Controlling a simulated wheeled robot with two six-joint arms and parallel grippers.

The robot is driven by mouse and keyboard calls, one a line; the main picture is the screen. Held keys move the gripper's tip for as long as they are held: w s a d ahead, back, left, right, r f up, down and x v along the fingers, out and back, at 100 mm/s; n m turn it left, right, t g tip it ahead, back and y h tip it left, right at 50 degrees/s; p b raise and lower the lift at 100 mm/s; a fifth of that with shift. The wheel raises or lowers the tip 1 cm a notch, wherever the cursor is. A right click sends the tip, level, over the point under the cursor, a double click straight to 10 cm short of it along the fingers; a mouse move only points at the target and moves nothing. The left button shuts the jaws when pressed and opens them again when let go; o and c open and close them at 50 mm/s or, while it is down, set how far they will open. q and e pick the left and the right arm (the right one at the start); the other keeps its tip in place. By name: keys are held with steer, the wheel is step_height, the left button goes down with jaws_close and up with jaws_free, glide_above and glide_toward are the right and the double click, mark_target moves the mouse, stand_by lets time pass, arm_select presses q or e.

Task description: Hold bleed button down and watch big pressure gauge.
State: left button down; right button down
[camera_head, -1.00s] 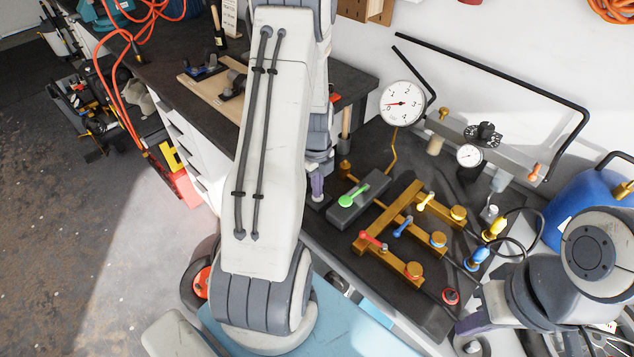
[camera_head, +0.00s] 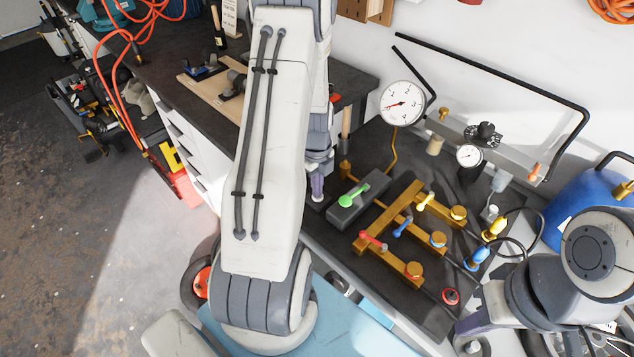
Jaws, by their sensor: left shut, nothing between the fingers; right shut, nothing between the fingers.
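The big pressure gauge (camera_head: 402,103) has a white dial and stands at the back of the bench. Its red needle points left and slightly down. A red round button (camera_head: 450,297), which looks like the bleed button, sits at the front right of the black bench top. My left gripper (camera_head: 317,188) is shut and empty, pointing down left of the green-handled valve block; my arm partly hides it. My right gripper (camera_head: 466,328) is shut and empty, low at the front edge, just below and right of the red button. Its tips are hard to make out, and I see no contact.
A brass manifold (camera_head: 376,230) with red, blue and yellow levers fills the middle. A small gauge (camera_head: 468,155), a black knob (camera_head: 484,133) and a blue tank (camera_head: 590,203) stand behind. Hoses loop at the right.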

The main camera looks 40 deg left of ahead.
arm_select(q)
steer(key=shift+s+d+f, duration=0.15)
steer(key=shift+s+f, duration=0.05)
steer(key=shift+s, duration=0.05)
steer(key=r+p, duration=0.4)
steer(key=r, duration=0.1)
steer(key=shift+w, duration=0.2)
step_height(320, 180, up, 9)
steer(key=b, duration=0.1)
steer(key=shift+w+a+r+b, duration=0.2)
steer(key=shift+a+b, duration=0.2)
stand_by(0.9)
steer(key=d+r+n, duration=0.3)
steer(key=d+r, duration=0.1)
steer(key=d, duration=0.9)
steer(key=s+d+r+n, duration=0.3)
steer(key=s+d+n, duration=0.5)
steer(key=s+d, duration=0.9)
steer(key=shift+s+d+r+n+h, duration=0.2)
steer(key=shift+d+n+h, duration=0.1)
steer(key=shift+d+n, duration=0.15)
